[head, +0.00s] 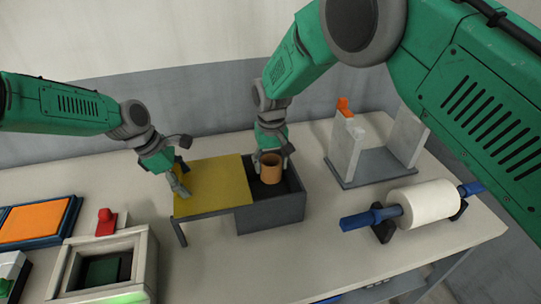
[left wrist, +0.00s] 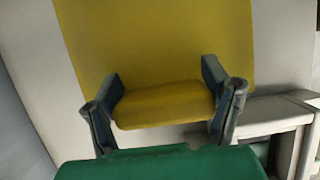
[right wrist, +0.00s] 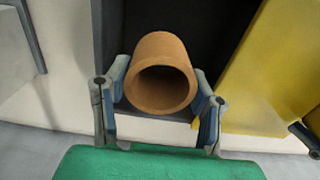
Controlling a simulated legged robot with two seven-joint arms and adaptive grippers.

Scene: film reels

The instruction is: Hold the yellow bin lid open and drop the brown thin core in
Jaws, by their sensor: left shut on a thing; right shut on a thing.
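The yellow lid (head: 215,185) is slid or swung to the left of the dark grey bin (head: 272,212), leaving the bin's right part open. My left gripper (head: 180,187) is shut on the lid's left edge; the left wrist view shows the yellow lid (left wrist: 165,105) between both fingers (left wrist: 165,95). My right gripper (head: 270,158) is shut on the brown core (head: 271,170), a short hollow tube. The core is over the bin's opening; in the right wrist view the core (right wrist: 160,75) sits between the fingers (right wrist: 162,90) with the dark bin interior behind it.
A white roll (head: 424,203) on a blue spindle lies at the right. A grey stand (head: 375,165) with an orange piece is behind it. At the left are an orange panel (head: 35,221), a red knob (head: 106,222) and a pale open box (head: 142,262).

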